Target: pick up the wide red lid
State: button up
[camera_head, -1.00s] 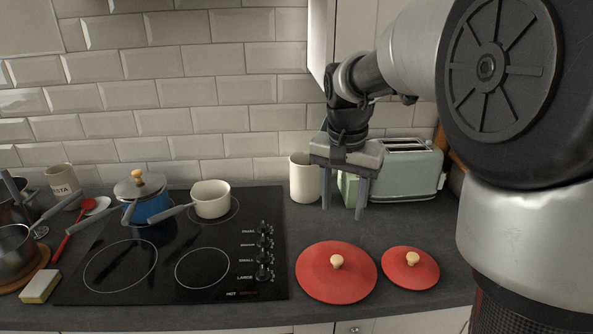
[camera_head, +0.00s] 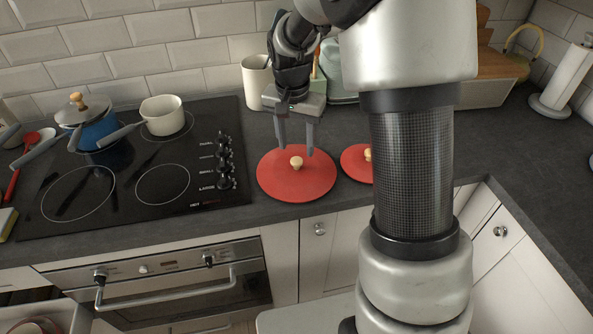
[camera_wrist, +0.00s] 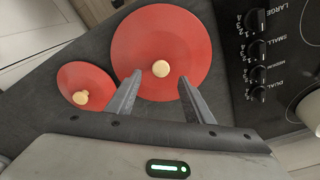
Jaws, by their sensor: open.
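The wide red lid (camera_head: 296,182) lies flat on the slate worktop, right of the hob, with a pale round knob on top. It also shows in the wrist view (camera_wrist: 155,35). My gripper (camera_head: 297,151) is open and empty. Its fingers point down above the wide lid, on either side of the knob as seen from the head camera. In the wrist view the fingers (camera_wrist: 161,84) flank the line to the knob, with the knob just beyond their tips. A smaller red lid (camera_head: 354,160) lies to the right, partly hidden by my arm; the wrist view shows it whole (camera_wrist: 86,82).
The black hob (camera_head: 120,180) is to the left, with a blue pot (camera_head: 92,137) and a white saucepan (camera_head: 161,118) on it. A cream canister (camera_head: 256,83) stands behind my gripper.

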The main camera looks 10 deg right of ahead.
aim_at(296, 159)
notch_tip(296, 159, down, 5)
jog(key=shift+w+r, duration=0.1)
jog(key=shift+w, duration=0.05)
grip_shut()
